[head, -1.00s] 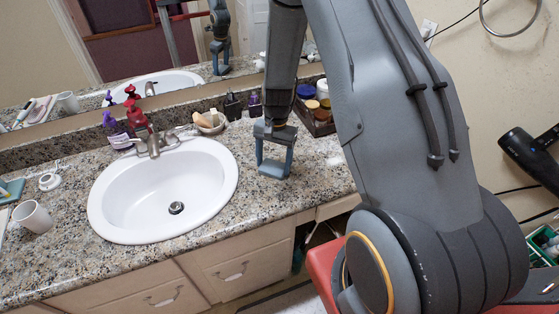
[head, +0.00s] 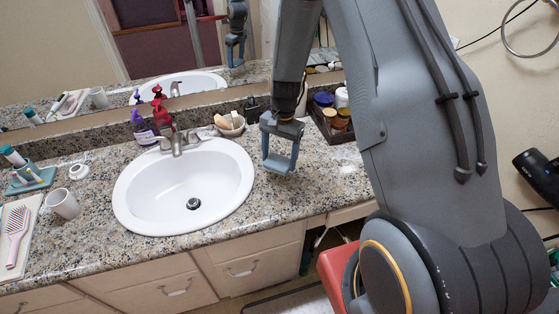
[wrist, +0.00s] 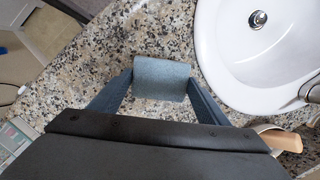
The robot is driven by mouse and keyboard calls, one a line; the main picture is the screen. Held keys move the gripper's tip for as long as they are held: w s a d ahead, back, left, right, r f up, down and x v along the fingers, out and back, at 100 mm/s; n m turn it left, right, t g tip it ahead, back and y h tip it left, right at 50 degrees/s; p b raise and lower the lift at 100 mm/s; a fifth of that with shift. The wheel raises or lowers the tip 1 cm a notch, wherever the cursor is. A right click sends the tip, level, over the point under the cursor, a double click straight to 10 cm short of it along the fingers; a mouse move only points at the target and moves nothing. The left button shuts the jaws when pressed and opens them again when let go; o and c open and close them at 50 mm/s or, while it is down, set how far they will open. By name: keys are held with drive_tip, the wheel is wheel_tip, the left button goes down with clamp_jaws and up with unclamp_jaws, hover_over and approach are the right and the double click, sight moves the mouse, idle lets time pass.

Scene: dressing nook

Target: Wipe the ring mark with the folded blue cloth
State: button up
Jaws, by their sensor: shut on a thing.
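My gripper (head: 280,166) is shut on the folded blue cloth (wrist: 161,79), which spans between its two fingertips. In the head view the cloth (head: 278,163) hangs low over the granite counter, just right of the sink. I cannot tell whether it touches the stone. In the wrist view the cloth is a grey-blue pad left of the basin. A faint pale patch (head: 347,168) shows on the counter right of the gripper; I cannot tell whether it is the ring mark. No clear ring shows in either view.
The white sink (head: 140,197) is left of my gripper. A soap dish (head: 230,125) and a dark tray of jars (head: 349,139) stand behind it near the mirror. The front counter edge is near.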

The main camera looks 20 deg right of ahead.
drive_tip(key=shift+r+p, duration=0.45)
drive_tip(key=shift+r, duration=0.55)
